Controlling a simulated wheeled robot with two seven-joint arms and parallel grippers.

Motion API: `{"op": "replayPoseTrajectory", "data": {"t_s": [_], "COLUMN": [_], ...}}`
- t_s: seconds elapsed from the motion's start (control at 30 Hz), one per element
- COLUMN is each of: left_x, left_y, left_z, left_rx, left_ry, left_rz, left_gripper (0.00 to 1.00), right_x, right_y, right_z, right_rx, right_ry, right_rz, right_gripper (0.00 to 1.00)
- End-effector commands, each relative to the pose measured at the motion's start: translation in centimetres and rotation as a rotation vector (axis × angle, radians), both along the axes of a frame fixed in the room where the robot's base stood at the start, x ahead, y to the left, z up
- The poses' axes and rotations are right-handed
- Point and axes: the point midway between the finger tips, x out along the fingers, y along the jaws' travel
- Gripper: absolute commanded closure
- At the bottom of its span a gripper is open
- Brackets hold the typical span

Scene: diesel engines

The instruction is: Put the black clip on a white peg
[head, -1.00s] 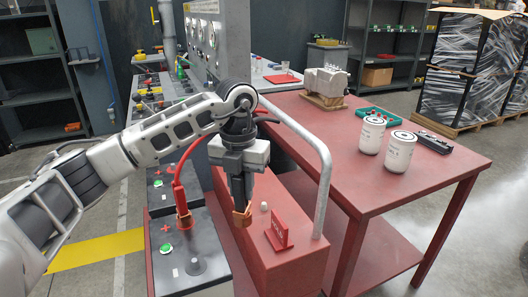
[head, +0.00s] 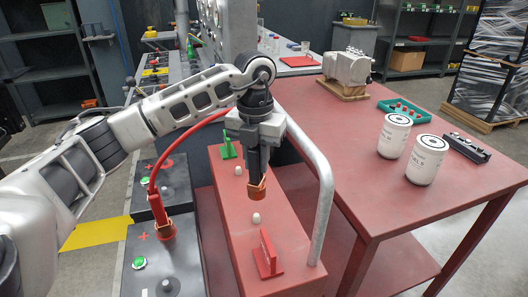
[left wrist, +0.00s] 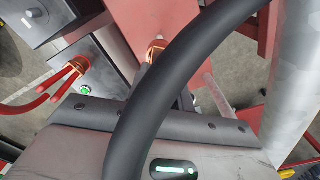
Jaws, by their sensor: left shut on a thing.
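My left gripper (head: 257,170) is shut on the black clip, whose copper jaws (head: 258,193) point down below the fingers. The copper jaws also show in the left wrist view (left wrist: 155,50), with the thick black cable (left wrist: 150,80) arching across in front. The clip is in the air over a long red box. One white peg (head: 256,219) stands on the box just below the jaws in the picture, beside a red sign (head: 267,255). A second white peg (head: 238,170) stands farther back, beside a green sign (head: 228,148). My right gripper is out of view.
A red clip (head: 160,220) with a red cable sits on a battery (head: 165,262) left of the box. A grey curved rail (head: 322,190) rises right of the box. The red table (head: 340,145) holds two white canisters (head: 394,135) and a green tray (head: 404,110).

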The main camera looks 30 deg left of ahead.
Motion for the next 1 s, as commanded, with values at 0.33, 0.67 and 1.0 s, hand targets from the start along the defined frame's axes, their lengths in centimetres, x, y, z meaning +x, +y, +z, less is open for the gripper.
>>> {"op": "replayPoseTrajectory", "data": {"t_s": [0.33, 0.67, 1.0], "left_x": [0.0, 0.0, 0.0], "left_y": [0.0, 0.0, 0.0], "left_z": [-2.4, -4.7, -7.0], "left_rx": [0.0, 0.0, 0.0], "left_ry": [-0.001, -0.001, 0.0], "left_rz": [0.0, 0.0, 0.0], "left_gripper": [1.0, 1.0, 1.0], "right_x": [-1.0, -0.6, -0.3], "right_y": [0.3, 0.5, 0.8], "right_z": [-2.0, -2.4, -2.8], "right_rx": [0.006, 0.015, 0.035], "right_ry": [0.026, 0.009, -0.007], "right_rz": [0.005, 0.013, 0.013], "right_gripper": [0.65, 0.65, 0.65]}}
